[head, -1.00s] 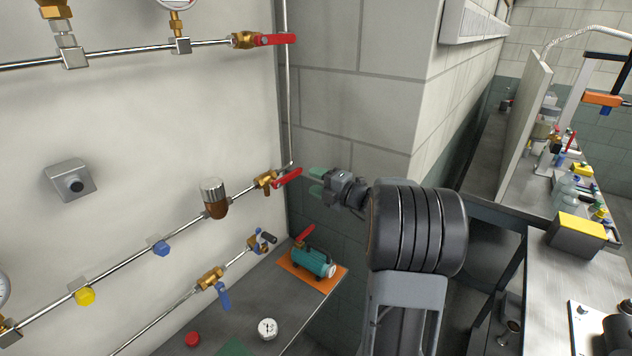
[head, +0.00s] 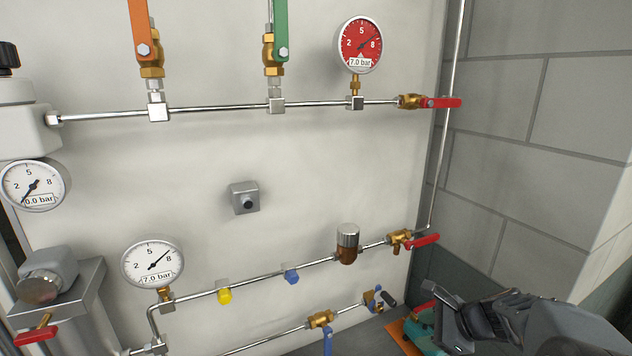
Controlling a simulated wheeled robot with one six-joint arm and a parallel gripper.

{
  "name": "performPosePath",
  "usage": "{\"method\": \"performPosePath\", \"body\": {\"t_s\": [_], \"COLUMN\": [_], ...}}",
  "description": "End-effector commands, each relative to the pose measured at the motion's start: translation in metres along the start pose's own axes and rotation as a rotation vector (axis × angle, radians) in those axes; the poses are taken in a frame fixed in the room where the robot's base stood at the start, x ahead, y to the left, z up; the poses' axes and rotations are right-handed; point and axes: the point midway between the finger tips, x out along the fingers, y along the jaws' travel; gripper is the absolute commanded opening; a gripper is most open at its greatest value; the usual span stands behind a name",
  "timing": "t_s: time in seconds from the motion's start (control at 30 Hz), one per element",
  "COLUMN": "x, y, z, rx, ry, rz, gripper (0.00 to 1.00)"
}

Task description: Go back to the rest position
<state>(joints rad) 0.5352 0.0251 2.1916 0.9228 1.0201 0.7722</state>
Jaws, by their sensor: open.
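My gripper (head: 443,318) is at the lower right of the head view, seen from the side, with its dark wrist and my grey arm running off the right edge. Its jaws are apart and hold nothing that I can see. It hangs in front of the small teal pump (head: 421,333) with a red lever, and hides part of it. The pump sits on an orange mat (head: 398,333), mostly cut off or covered.
A wall panel carries pipes. The red-handled valve (head: 423,240) is just above my gripper. A red gauge (head: 359,45) reads 7.0 bar, as does a white gauge (head: 152,262); another white gauge (head: 33,186) reads 0.0 bar. A block wall (head: 545,120) stands at right.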

Motion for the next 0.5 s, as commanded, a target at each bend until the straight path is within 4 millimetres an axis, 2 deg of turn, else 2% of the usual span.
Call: {"method": "performPosePath", "body": {"t_s": [0.03,0.1,0.23,0.33,0.5], "x": [0.003,0.001,-0.009,-0.018,-0.024], "y": [0.024,0.054,0.095,0.113,0.13], "z": [0.004,0.005,0.006,0.011,0.029], "rx": [-0.263,-0.653,-1.288,-1.604,-1.815], "ry": [0.076,0.176,0.32,0.406,0.485], "rz": [0.071,0.191,0.407,0.514,0.524], "gripper": [0.5,0.5,0.5,0.5,0.5]}}
